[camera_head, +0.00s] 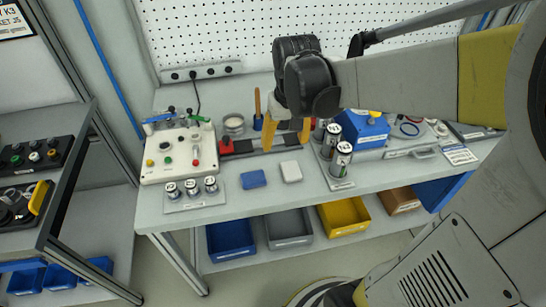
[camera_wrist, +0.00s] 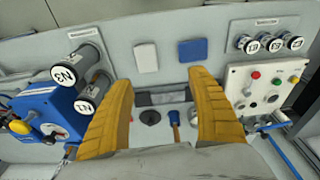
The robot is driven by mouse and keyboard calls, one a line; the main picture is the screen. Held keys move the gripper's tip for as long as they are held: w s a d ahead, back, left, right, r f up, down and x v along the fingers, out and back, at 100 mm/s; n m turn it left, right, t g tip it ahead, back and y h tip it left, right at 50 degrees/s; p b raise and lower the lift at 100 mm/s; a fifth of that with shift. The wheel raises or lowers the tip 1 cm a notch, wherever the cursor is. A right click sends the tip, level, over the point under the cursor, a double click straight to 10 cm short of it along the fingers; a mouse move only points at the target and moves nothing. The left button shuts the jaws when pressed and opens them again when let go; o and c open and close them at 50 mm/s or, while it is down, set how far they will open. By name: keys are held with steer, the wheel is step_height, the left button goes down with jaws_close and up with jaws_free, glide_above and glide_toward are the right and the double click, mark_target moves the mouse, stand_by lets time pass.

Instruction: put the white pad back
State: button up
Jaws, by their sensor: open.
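The white pad (camera_head: 291,171) lies flat on the grey workbench (camera_head: 225,207), near its front edge. It also shows in the wrist view (camera_wrist: 146,58). A blue pad (camera_head: 253,179) lies just left of it, apart from it; the wrist view shows that blue pad (camera_wrist: 193,50) too. My gripper (camera_head: 287,133) is open and empty, above the bench and behind the white pad in the head view. Its yellow fingers (camera_wrist: 161,78) point down, spread apart, with neither pad between them. My gripper and arm hide part of the bench behind.
A control box (camera_head: 178,152) and small labelled cylinders (camera_head: 192,188) stand left. Larger labelled cylinders (camera_head: 340,160) and a blue device (camera_head: 365,128) stand right. A dark strip with red parts (camera_head: 240,148) lies behind the pads. Coloured bins (camera_head: 289,228) sit below.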

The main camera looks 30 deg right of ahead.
steer(key=s+a+r+n+t, duration=0.2)
steer(key=s+a+r+t, duration=0.2)
steer(key=s+a, duration=0.4)
steer(key=shift+s+a+r+t, duration=0.3)
steer(key=shift+s+a+t, duration=0.1)
steer(key=shift+a+t, duration=0.3)
